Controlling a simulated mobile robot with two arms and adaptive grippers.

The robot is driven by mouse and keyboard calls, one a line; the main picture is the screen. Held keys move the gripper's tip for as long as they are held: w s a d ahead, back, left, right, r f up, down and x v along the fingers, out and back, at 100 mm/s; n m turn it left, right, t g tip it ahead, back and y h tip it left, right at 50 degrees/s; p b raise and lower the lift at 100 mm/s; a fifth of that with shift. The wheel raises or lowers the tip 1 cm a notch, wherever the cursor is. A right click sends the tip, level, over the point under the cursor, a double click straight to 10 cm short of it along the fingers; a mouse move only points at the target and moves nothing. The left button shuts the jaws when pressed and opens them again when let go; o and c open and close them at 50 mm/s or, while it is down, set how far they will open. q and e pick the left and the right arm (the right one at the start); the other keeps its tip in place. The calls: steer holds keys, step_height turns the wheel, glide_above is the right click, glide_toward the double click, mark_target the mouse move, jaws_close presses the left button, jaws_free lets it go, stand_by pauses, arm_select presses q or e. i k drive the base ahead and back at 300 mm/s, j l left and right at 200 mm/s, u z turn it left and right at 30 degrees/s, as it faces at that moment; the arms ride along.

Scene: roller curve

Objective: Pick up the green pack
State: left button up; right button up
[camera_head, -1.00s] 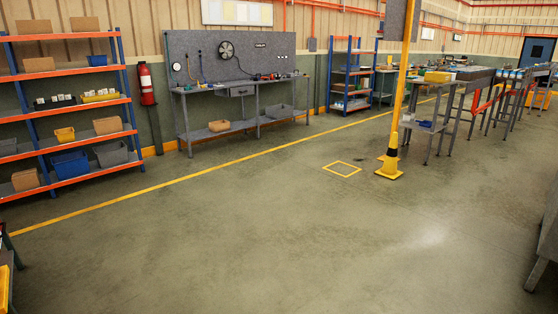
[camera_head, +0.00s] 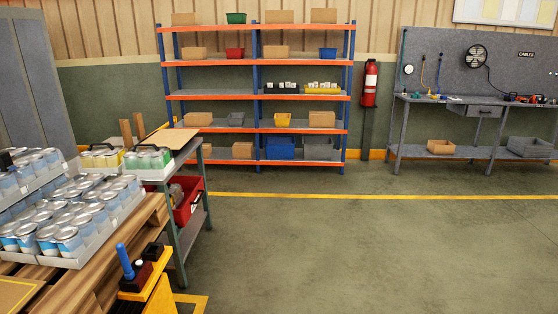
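Trays of blue-and-white cans (camera_head: 68,238) stand on a wooden surface in the left foreground. A yellow stand with a blue-handled control (camera_head: 125,262) is in front. A red bin (camera_head: 185,198) sits below the bench top. The floor to the right (camera_head: 380,250) is clear.

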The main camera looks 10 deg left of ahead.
mark_target(152, 162)
steer(key=i+u, duration=0.3)
steer(key=i, duration=0.25)
steer(key=i+u, duration=0.25)
steer(key=i, duration=0.35)
steer(key=i+l+u, duration=0.3)
steer(key=i, duration=0.25)
